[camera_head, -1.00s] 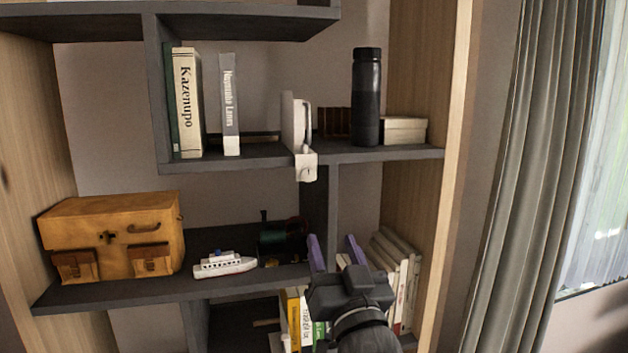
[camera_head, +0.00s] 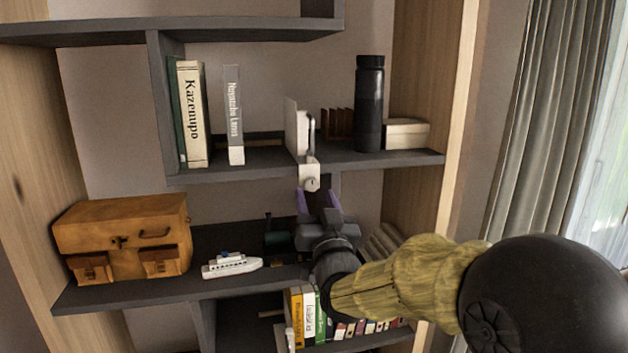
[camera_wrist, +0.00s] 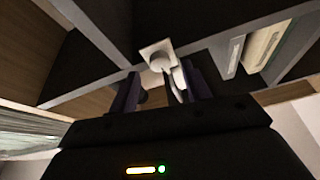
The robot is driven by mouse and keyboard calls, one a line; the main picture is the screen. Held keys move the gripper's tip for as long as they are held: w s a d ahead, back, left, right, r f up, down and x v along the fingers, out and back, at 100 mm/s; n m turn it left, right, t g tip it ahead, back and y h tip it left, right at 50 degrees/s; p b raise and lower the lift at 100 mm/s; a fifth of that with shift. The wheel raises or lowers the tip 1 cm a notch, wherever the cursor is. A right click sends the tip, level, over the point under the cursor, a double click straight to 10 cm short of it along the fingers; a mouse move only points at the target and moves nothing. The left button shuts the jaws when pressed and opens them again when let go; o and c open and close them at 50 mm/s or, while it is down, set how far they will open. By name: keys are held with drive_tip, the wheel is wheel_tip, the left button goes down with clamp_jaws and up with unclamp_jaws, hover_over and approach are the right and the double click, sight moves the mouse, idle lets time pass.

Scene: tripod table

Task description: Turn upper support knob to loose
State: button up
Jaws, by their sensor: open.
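A white clamp-like support (camera_head: 308,169) sits on the front edge of the upper shelf, with an upright white plate and a loop-shaped handle above it. A small round white knob (camera_head: 312,184) is on its lower front. My gripper (camera_head: 318,198) is just below the knob, its purple fingers pointing up and spread apart. In the wrist view the white support (camera_wrist: 155,50) and its rounded knob (camera_wrist: 158,64) show just beyond and between the finger tips of my gripper (camera_wrist: 160,84). The fingers hold nothing. I cannot tell whether either finger touches the knob.
The upper shelf (camera_head: 240,172) carries books, a dark bottle (camera_head: 369,105) and a pale box (camera_head: 406,134). The lower shelf holds a brown case (camera_head: 125,238) and a toy ship (camera_head: 232,265). More books (camera_head: 308,315) stand below. A curtain (camera_head: 530,130) hangs at right.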

sight(311, 184)
drive_tip(key=shift+p+x, duration=0.5)
drive_tip(key=shift+x, duration=0.9)
drive_tip(key=c, duration=1)
